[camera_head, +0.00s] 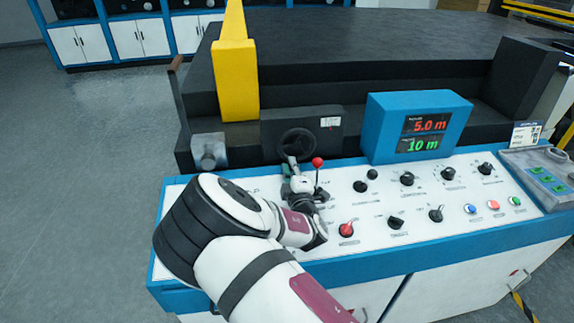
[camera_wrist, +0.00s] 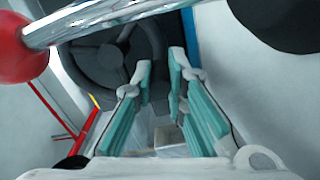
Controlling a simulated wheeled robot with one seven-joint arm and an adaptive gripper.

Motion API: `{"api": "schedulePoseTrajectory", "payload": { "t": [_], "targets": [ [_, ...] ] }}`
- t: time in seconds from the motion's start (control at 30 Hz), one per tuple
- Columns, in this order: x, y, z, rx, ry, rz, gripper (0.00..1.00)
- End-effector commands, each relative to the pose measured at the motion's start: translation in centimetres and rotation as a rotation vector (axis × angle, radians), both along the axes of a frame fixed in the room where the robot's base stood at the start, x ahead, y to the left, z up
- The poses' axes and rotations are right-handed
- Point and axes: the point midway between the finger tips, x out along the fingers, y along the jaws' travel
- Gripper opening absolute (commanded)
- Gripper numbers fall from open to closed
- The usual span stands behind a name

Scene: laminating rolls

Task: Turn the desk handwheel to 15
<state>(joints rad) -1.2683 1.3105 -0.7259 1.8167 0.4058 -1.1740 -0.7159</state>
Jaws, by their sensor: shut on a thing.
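The black handwheel (camera_head: 297,144) stands upright on the front of a dark housing at the back of the desk. It also fills the upper left middle of the wrist view (camera_wrist: 112,60), seen close up. My gripper (camera_head: 291,164) is at the wheel's lower edge in the head view. In the wrist view my gripper (camera_wrist: 160,75) has its two teal-padded fingers on either side of the right part of the rim, shut on the wheel. The exact contact is partly hidden by the fingers. No scale around the wheel is readable.
A red-ball lever (camera_head: 317,163) stands close right of my gripper; its ball (camera_wrist: 15,48) and rod cross the wrist view's top left. A blue display (camera_head: 424,125) reads 5.0 m and 10 m. Several black knobs and a red knob (camera_head: 346,229) dot the white panel.

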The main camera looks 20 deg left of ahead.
Motion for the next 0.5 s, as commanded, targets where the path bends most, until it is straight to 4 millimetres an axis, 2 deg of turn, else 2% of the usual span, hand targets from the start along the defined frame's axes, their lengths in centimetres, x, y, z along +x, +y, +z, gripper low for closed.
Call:
{"api": "schedulePoseTrajectory", "payload": {
  "t": [0.5],
  "targets": [
    [0.9, -1.6, -0.7, -0.319, -0.190, 0.001, 0.00]
  ]
}}
